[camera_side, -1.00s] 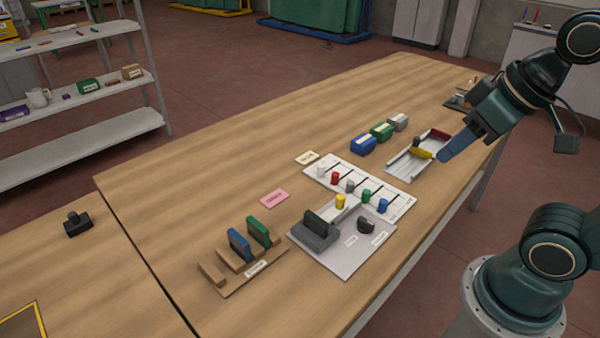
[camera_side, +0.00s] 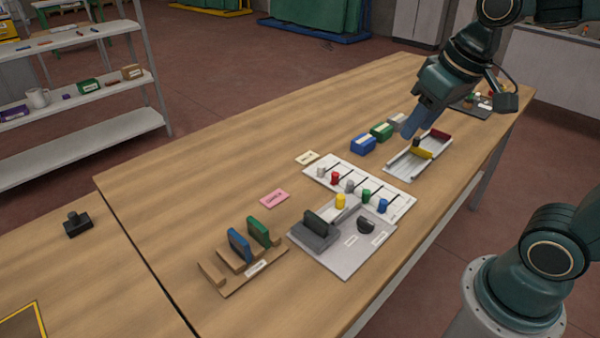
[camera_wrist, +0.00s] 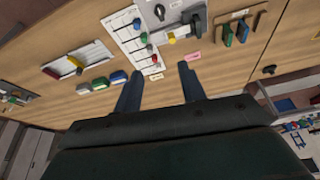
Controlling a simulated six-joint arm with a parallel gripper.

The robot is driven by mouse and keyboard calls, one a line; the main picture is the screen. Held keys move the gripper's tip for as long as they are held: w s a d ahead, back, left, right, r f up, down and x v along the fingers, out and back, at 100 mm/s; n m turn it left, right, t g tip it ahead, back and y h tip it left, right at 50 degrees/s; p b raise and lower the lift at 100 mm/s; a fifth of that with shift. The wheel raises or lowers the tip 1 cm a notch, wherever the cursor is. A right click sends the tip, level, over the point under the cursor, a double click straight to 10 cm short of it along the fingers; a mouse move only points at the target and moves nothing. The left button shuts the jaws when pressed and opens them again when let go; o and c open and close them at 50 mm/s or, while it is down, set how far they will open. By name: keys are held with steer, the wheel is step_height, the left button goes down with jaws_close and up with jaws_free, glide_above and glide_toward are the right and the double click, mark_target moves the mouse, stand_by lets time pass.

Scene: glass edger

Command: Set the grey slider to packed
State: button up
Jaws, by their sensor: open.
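The white slider panel (camera_side: 396,196) lies on the table with several coloured knobs in slots. The grey slider (camera_side: 349,186) sits between the red knob (camera_side: 335,178) and the green knob (camera_side: 366,195). In the wrist view the panel (camera_wrist: 123,25) is at the top centre, beyond my fingertips, and the grey slider (camera_wrist: 149,48) is small there. My gripper (camera_side: 408,135) is open and empty, above the table beyond the panel, close to the coloured blocks. Its two fingers (camera_wrist: 159,75) show apart in the wrist view. The panel's lettering is too small to read.
A blue block (camera_side: 362,144), a green block (camera_side: 381,131) and a grey block lie behind the panel. A white tray (camera_side: 403,168) holds yellow and red pieces. A grey plate with a dark knob (camera_side: 366,226) adjoins the panel's front. The table's left part is largely clear.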

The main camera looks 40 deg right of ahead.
steer(key=w+d+f+m+g, duration=0.2)
steer(key=w+d+f, duration=0.15)
steer(key=w, duration=0.55)
steer(key=m+g, duration=0.1)
steer(key=g, duration=0.1)
glide_above(350, 181)
step_height(350, 181, down, 9)
steer(key=shift+f, duration=0.1)
step_height(350, 181, down, 14)
steer(key=shift+r, duration=0.25)
jaws_close()
